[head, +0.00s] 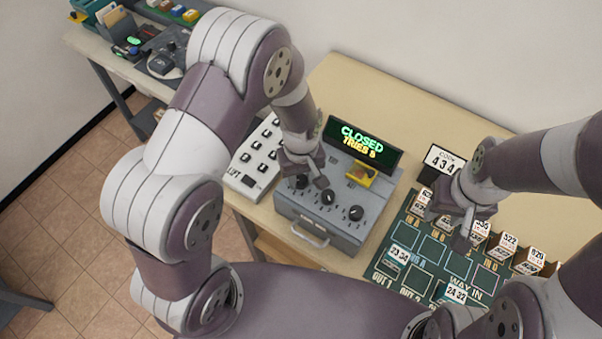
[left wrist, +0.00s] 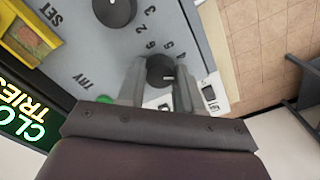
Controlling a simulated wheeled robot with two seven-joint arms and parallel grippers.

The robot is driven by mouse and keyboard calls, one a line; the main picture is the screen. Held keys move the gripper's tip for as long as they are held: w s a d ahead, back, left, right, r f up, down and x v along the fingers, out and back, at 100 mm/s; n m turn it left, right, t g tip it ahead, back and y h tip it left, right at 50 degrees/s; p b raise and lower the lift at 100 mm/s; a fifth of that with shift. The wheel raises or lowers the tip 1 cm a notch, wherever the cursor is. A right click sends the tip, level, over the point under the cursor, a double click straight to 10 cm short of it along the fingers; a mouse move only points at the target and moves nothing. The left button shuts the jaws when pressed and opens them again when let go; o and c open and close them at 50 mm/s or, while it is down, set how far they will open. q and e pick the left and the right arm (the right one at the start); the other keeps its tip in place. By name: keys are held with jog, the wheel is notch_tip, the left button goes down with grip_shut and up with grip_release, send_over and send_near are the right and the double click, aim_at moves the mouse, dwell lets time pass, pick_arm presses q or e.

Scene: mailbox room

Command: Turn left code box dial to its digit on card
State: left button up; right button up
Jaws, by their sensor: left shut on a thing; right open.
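The grey code box (head: 322,229) stands on the table with a row of three black dials on its sloped face. My left gripper (head: 308,177) is shut on the left dial (left wrist: 160,71), with one finger on each side of it in the left wrist view. A pale pointer mark shows on this dial, with small digits partly hidden around it. The middle dial (head: 328,197) and right dial (head: 356,213) are free. The code card (head: 440,160) reads 4 3 4 as far as it shows; my right arm partly covers it. My right gripper (head: 461,236) is open above the dark board.
The display (head: 362,142) reads CLOSED and TRIES, with an unclear number. A yellow part (head: 361,174) sits on the box face. A white keypad panel (head: 252,160) is left of the box. The dark green sorting board (head: 425,255) with tags lies at right.

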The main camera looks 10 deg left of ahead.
aim_at(301, 178)
pick_arm(q)
jog(key=n, duration=0.5)
jog(key=shift+n+p, duration=0.3)
jog(key=shift+p, duration=0.05)
dwell(0.3)
jog(key=o, duration=1)
jog(key=shift+o, duration=0.2)
jog(key=shift+r, duration=0.1)
notch_tip(301, 178, up, 12)
jog(key=b, duration=0.1)
jog(key=shift+r+b, duration=0.25)
jog(key=shift+b, duration=0.15)
